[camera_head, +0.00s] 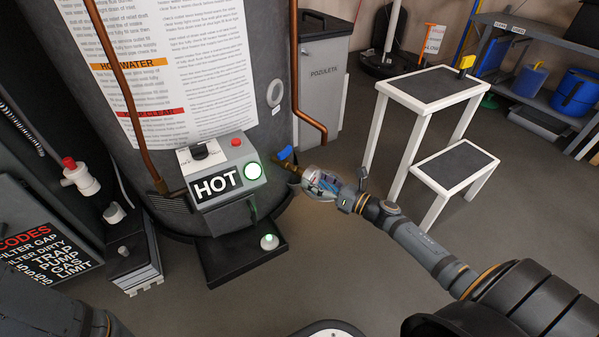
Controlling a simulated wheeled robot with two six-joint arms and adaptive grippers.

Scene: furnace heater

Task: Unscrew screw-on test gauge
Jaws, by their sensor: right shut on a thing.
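A brass drain fitting (291,166) with a blue handle (284,153) sticks out from the lower right side of the grey heater tank (270,60). My right gripper (322,184) is at the outer end of this fitting, shut on a small rounded piece that I take to be the test gauge. The fingers cover most of it, so its face and thread are hidden. I cannot tell whether it still touches the fitting. My left gripper is out of view; only a dark part of my left arm shows at the bottom left.
A control box labelled HOT (215,187) with a lit green button is left of the fitting. A copper pipe (296,75) runs down just above it. A white step stand (430,90) is at the right. The floor between is clear.

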